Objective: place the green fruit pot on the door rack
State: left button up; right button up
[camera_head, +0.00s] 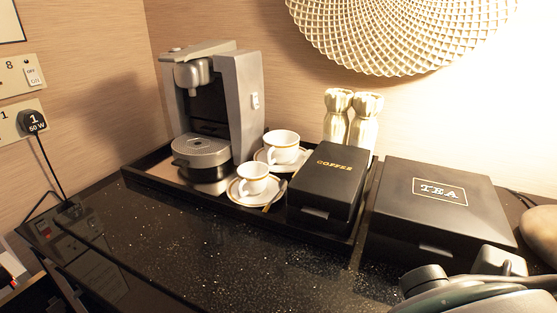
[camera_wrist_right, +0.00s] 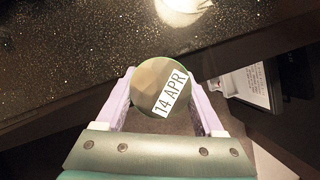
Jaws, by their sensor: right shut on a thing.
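The green fruit pot (camera_wrist_right: 150,76) shows in the right wrist view as a round, olive-green top with a white label reading "14 APR". My right gripper (camera_wrist_right: 164,84) has a pale lilac finger on either side of it and is shut on it. The pot is near the edge of the dark speckled counter in that view; its underside is hidden. In the head view the gripper and pot are not visible; only part of my arm shows at the bottom right. I cannot make out the door rack for certain. My left gripper is in neither view.
The speckled black counter (camera_head: 190,250) has clear room at its front. A black tray (camera_head: 150,180) holds a coffee machine (camera_head: 240,105), cups and a coffee box (camera_head: 328,178). A tea box (camera_head: 440,208) stands at the right. A white package (camera_wrist_right: 250,80) lies below the counter edge.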

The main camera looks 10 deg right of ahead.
jog(key=shift+w+d+f, duration=0.2)
jog(key=shift+f, duration=0.25)
jog(key=w+d+b, duration=0.2)
jog(key=d, duration=0.1)
jog(key=w+d+b, duration=0.2)
jog(key=w+d, duration=0.1)
jog(key=w+d+b, duration=0.2)
jog(key=d, duration=0.2)
jog(key=shift+w, duration=0.15)
jog(key=shift+w+d+r+b, duration=0.1)
jog(key=shift+w+d+b, duration=0.3)
jog(key=shift+d+b, duration=0.1)
jog(key=w+d+b, duration=0.1)
jog(key=b, duration=0.1)
jog(key=w+d+f+b, duration=0.1)
jog(key=d, duration=0.1)
jog(key=shift+w+b, duration=0.1)
jog(key=shift+b, duration=0.3)
jog(key=shift+f+b, duration=0.25)
jog(key=shift+b, duration=0.15)
jog(key=shift+r, duration=0.1)
